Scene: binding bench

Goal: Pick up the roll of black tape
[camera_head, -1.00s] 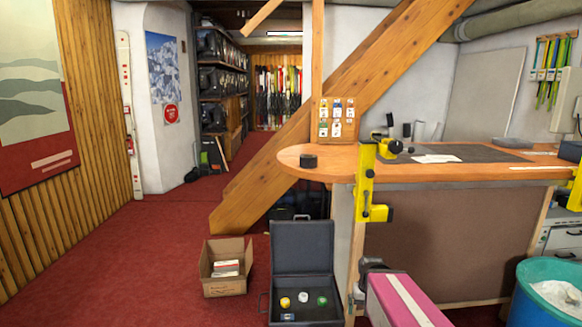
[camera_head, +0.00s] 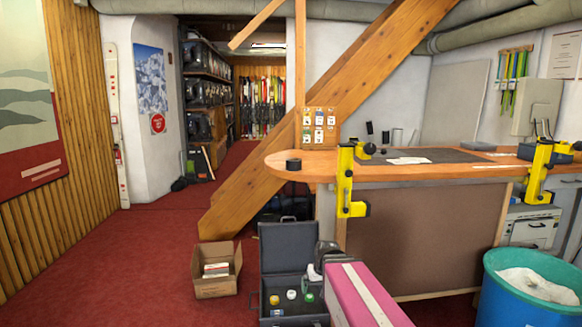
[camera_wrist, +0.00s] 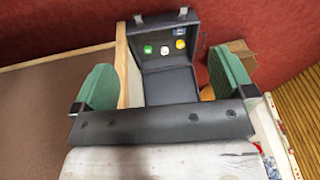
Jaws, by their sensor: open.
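The roll of black tape (camera_head: 293,164) sits on the rounded left end of the wooden bench top (camera_head: 310,176), close to its edge. It does not show in the wrist view. My gripper (camera_head: 315,275) is low in the head view, in front of the open case and below the bench top, well apart from the tape. In the wrist view my gripper (camera_wrist: 163,82) has its two green fingers spread wide, with nothing between them but the view of the case beyond.
An open dark case (camera_head: 288,248) with small coloured rolls or jars and a cardboard box (camera_head: 217,270) stand on the floor. Yellow clamps (camera_head: 347,180) grip the bench edge right of the tape. A teal bin (camera_head: 530,290) stands at right. Red floor at left is clear.

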